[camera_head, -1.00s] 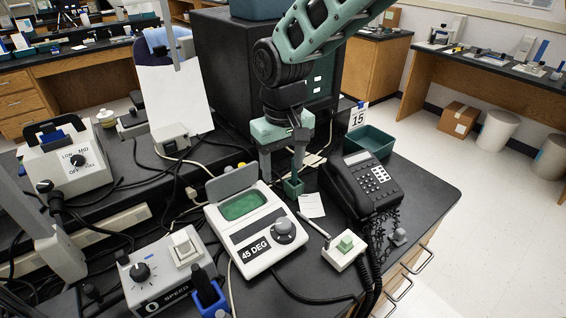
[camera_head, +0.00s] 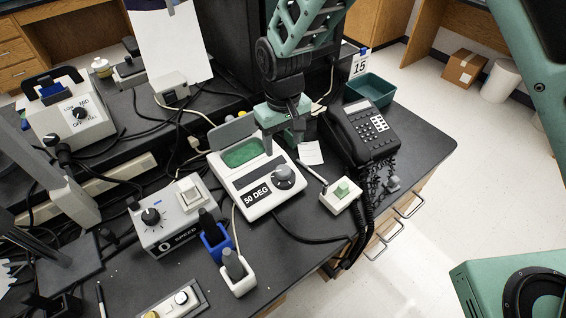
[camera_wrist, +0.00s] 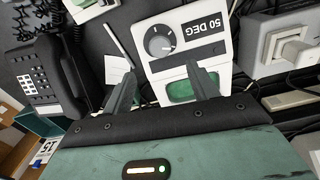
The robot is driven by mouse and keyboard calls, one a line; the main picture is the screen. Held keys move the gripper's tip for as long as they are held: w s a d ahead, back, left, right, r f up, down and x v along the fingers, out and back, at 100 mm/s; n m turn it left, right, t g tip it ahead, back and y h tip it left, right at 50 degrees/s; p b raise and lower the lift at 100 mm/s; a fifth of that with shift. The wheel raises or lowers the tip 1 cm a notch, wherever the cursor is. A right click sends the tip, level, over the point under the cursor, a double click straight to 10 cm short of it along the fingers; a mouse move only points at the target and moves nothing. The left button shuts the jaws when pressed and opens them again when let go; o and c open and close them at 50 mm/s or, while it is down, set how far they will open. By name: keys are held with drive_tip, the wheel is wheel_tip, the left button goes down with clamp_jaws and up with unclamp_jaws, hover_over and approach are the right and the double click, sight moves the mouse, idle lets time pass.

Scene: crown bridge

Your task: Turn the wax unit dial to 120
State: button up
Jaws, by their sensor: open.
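The wax unit (camera_head: 233,187) is a white box on the black bench, with a green wax well (camera_head: 243,152) under a raised grey lid. Its grey dial (camera_head: 284,177) is on the right of its front panel, beside a label reading 50 DEG (camera_head: 258,191). In the wrist view the dial (camera_wrist: 160,42) lies ahead of the fingers. My gripper (camera_head: 284,143) is open and empty, behind the dial and near the well's right edge. In the wrist view my gripper's two fingers (camera_wrist: 163,90) are apart, with the wax unit beyond them. Neither finger appears to touch the dial.
A black telephone (camera_head: 362,132) stands right of the wax unit. A white box with a green button (camera_head: 341,194) sits in front of it. A speed control box (camera_head: 170,220) is to the left. Cables run across the bench.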

sight(283, 170)
wheel_tip(283, 170, down, 10)
drive_tip(key=shift+r+p, duration=0.15)
drive_tip(key=shift+p, duration=0.6)
drive_tip(key=c, duration=1)
